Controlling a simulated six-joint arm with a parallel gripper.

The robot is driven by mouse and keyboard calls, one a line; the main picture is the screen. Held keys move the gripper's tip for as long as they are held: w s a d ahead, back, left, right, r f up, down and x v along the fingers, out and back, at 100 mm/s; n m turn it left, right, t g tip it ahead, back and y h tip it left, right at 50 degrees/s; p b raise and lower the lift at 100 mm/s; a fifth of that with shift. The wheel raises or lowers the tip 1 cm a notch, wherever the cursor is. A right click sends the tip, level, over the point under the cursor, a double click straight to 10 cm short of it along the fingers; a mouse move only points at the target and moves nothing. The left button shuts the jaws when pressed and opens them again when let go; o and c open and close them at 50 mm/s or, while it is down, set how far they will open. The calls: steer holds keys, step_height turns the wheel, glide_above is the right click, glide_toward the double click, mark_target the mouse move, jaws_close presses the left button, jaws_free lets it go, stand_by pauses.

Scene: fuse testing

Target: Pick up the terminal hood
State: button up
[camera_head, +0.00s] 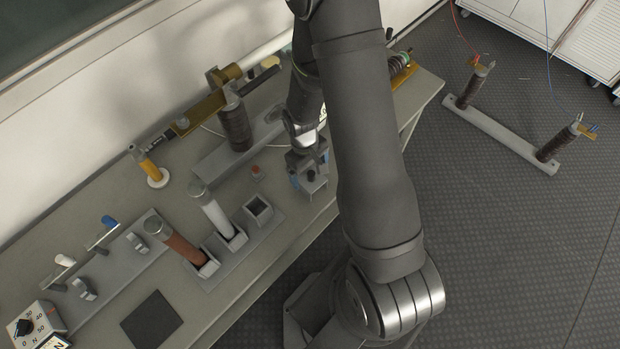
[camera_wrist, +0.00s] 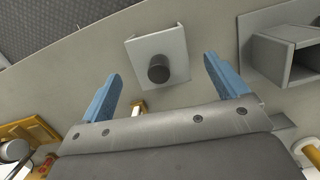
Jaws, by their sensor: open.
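The terminal hood appears to be the light grey, square-edged piece (camera_wrist: 177,42) with a dark round knob in the wrist view. It also shows below my gripper near the bench's front edge in the head view (camera_head: 314,188). My gripper (camera_wrist: 162,68) is open, its two blue fingers apart on either side of the knob as seen in the wrist view, with nothing held. In the head view my gripper (camera_head: 309,170) is directly over the hood. I cannot tell the exact height gap or whether the fingers touch it.
Left of the hood, a grey holder has an empty square socket (camera_head: 258,209), a white fuse tube (camera_head: 214,214) and a brown tube (camera_head: 178,243). A brown ribbed insulator (camera_head: 235,125) stands behind. The bench's front edge (camera_head: 322,222) is close to the hood.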

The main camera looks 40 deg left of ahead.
mark_target(311, 179)
steer(key=shift+d+f, duration=0.15)
steer(key=shift+f, duration=1)
steer(key=shift+d+f, duration=0.15)
steer(key=shift+f, duration=1)
steer(key=c, duration=1.1)
